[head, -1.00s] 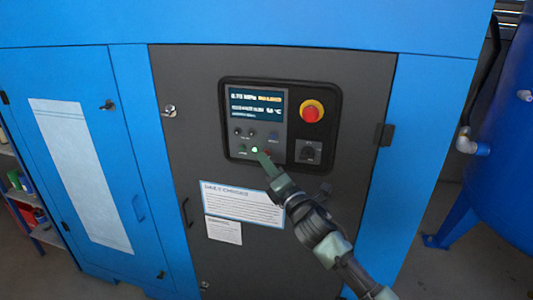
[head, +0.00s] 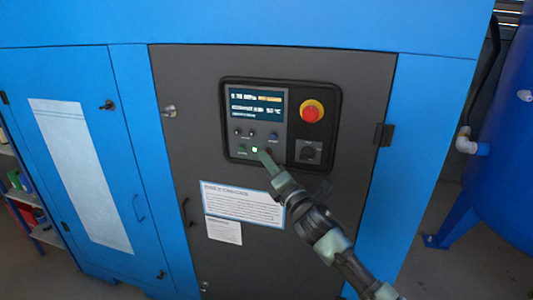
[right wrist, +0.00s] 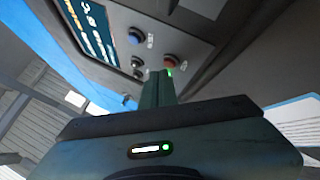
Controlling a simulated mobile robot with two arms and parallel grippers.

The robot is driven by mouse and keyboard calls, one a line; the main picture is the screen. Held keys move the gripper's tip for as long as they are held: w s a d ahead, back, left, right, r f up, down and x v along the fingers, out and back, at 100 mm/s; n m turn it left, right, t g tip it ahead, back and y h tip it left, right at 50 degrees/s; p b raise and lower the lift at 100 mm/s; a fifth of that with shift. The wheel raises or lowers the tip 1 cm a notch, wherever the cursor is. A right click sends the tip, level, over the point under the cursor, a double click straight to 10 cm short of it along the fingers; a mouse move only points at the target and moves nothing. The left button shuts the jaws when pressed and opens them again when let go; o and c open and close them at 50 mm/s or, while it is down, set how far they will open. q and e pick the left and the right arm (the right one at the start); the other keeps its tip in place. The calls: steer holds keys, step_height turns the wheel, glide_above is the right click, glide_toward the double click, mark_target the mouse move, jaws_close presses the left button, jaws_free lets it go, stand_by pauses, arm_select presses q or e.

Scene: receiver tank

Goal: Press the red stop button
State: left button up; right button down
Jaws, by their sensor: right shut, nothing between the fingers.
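A small red button (right wrist: 172,61) shows on the control panel in the right wrist view, just beyond and to the right of my fingertips. In the head view my fingers hide most or all of it. A larger red mushroom button on a yellow ring (head: 312,111) sits at the panel's upper right, apart from my gripper. My right gripper (head: 262,153) is shut and empty, its tips at the panel's lower row of buttons; its fingers also show in the right wrist view (right wrist: 158,80). I cannot tell whether the tips touch anything. My left gripper is out of view.
The panel has a lit display (head: 256,104), a blue button (right wrist: 136,36), a glowing green lamp (head: 255,149) and a black rotary switch (head: 310,152). A paper notice (head: 243,205) hangs below. A blue tank (head: 500,130) stands at the right.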

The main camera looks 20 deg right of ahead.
steer(key=shift+w+d, duration=0.25)
steer(key=shift+w, duration=0.1)
stand_by(0.4)
steer(key=shift+s, duration=0.1)
steer(key=shift+s+a, duration=0.5)
steer(key=shift+s, duration=0.1)
steer(key=s+a, duration=0.1)
steer(key=s+a+p, duration=0.1)
steer(key=s, duration=0.2)
steer(key=shift+s+a, duration=0.1)
steer(key=shift+a, duration=0.3)
stand_by(0.8)
